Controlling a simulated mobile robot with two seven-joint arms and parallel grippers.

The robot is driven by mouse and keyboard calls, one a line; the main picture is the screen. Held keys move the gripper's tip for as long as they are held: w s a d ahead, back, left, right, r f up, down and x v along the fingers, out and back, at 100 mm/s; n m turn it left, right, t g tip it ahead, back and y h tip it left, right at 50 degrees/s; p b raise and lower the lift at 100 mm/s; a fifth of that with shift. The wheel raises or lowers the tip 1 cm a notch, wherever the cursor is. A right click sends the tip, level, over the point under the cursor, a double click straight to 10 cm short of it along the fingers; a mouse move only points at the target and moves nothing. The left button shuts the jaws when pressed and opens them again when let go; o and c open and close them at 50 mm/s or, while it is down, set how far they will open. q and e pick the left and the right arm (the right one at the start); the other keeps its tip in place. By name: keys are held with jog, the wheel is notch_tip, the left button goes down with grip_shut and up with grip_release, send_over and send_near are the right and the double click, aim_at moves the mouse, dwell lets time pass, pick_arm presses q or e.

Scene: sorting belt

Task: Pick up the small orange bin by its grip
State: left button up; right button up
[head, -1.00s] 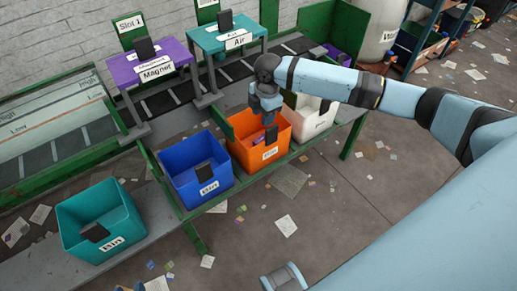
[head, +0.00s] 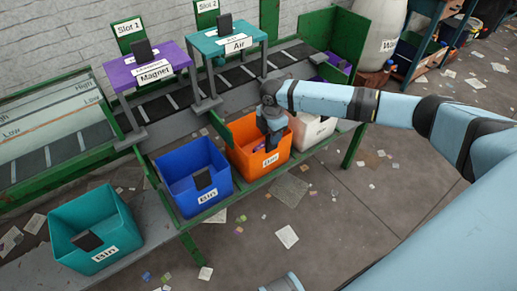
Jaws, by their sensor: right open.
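The small orange bin (head: 243,160) stands on the green-edged shelf in the head view, between a blue bin and a white bin. It has a white "Bin" label on its front. My right gripper (head: 272,142) is open and points down at the bin's front right wall, where the dark grip is. The gripper covers the grip, so I cannot tell whether the fingers are around it or touching it.
A blue bin (head: 180,193) stands close on the left and a white bin (head: 317,136) close on the right. A teal bin (head: 75,218) is further left. Purple (head: 170,62) and teal (head: 222,48) stands straddle the belt behind.

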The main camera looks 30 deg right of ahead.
notch_tip(320, 180, down, 4)
jog(key=shift+d+r+b, duration=0.1)
jog(key=shift+b, duration=0.25)
grip_shut()
jog(key=shift+r, duration=0.15)
